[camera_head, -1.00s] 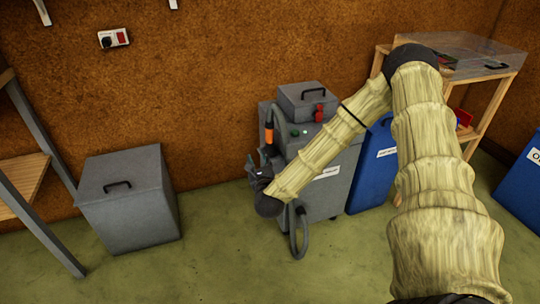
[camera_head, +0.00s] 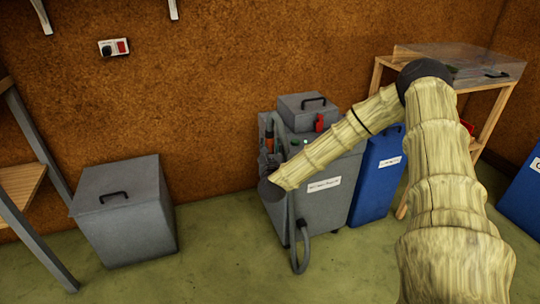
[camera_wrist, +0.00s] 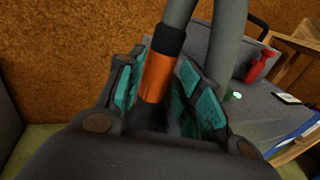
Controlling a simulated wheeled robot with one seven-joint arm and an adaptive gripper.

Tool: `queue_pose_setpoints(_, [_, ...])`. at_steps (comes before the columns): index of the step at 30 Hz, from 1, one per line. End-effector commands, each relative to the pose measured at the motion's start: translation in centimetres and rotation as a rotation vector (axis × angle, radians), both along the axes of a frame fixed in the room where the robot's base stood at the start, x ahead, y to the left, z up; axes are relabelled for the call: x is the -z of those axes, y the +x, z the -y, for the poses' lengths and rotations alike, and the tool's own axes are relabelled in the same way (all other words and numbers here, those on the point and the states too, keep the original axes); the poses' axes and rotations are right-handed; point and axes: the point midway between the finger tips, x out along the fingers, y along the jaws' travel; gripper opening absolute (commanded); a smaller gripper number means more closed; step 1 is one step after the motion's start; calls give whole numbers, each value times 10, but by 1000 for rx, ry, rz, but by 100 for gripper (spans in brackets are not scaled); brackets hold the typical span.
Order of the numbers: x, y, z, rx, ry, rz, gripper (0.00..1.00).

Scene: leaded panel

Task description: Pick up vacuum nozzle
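The vacuum nozzle is a black and orange tube; its orange part shows in the wrist view (camera_wrist: 158,76) and in the head view (camera_head: 269,136). It stands close to upright at the left side of the grey vacuum unit (camera_head: 318,205). My gripper (camera_wrist: 161,65) has its teal-padded fingers on either side of the orange part. A gap shows between the left finger and the nozzle, so the gripper is open around it. The right finger is very near it; contact is unclear. The nozzle's lower end is hidden by the gripper. In the head view, my arm partly hides the gripper.
A grey hose (camera_head: 301,245) loops down the unit's front. A red part (camera_head: 320,122) sits on top. A blue bin (camera_head: 377,180) stands close on the right, and a grey lidded box (camera_head: 125,220) on the left. Floor between box and unit is clear.

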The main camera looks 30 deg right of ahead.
Motion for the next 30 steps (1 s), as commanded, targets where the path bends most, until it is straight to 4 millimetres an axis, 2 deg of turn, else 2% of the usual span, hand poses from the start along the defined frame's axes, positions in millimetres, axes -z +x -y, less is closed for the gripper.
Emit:
queue_pose_setpoints(4, [-2, 19, 11, 1, -2, 2, 36])
queue_pose_setpoints(9, [-2, 33, 19, 0, -1, 0, 36])
queue_pose_setpoints(18, [-2, 36, 22, 1, 0, 0, 36])
queue_pose_setpoints(19, [-2, 36, 22, 1, 0, 0, 34])
queue_pose_setpoints(24, [-2, 36, 22, 1, -1, -1, 5])
queue_pose_setpoints(30, [-3, 36, 22, 1, -1, 1, 5])
